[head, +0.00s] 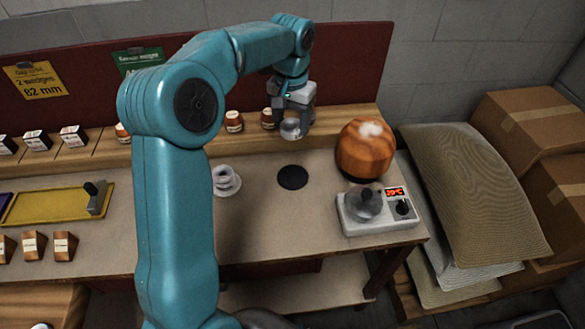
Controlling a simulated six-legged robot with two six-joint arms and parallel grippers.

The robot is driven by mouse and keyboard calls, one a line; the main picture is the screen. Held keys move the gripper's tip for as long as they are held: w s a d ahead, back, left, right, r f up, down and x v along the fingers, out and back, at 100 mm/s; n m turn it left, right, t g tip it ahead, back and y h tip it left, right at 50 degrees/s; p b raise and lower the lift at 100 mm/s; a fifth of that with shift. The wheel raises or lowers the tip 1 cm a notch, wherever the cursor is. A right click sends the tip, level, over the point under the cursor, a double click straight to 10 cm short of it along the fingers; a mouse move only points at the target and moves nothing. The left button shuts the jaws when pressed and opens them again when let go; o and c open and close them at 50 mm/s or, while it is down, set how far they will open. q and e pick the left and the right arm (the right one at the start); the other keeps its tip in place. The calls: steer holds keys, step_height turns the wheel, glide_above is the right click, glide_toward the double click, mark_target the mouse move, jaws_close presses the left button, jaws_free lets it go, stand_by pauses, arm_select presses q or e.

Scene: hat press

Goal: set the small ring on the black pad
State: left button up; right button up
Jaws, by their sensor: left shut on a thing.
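The black pad (293,177) is a flat dark disc on the bench top, and it is bare. My left gripper (292,122) is above the back of the bench, behind the pad in the picture. It is shut on a small pale grey round thing, which looks like the small ring (290,129); the fingers hide part of it. The ring is apart from the pad. My right gripper is not in view.
Pale stacked rings (227,183) stand left of the pad. To the right are a wooden hat block (366,148) and a white heater (380,213) with a grey kettle-like piece (363,203). Small jars line the back shelf. The bench around the pad is clear.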

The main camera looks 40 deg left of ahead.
arm_select(q)
glide_above(293, 177)
step_height(293, 177, down, 13)
steer(key=shift+r, duration=0.1)
step_height(293, 177, down, 4)
steer(key=shift+a+r, duration=0.1)
steer(key=shift+a, duration=0.05)
steer(key=shift+s, duration=0.1)
steer(key=o, duration=0.7)
steer(key=shift+f+b, duration=0.2)
steer(key=shift+b, duration=0.1)
steer(key=o, duration=0.4)
steer(key=shift+r, duration=0.1)
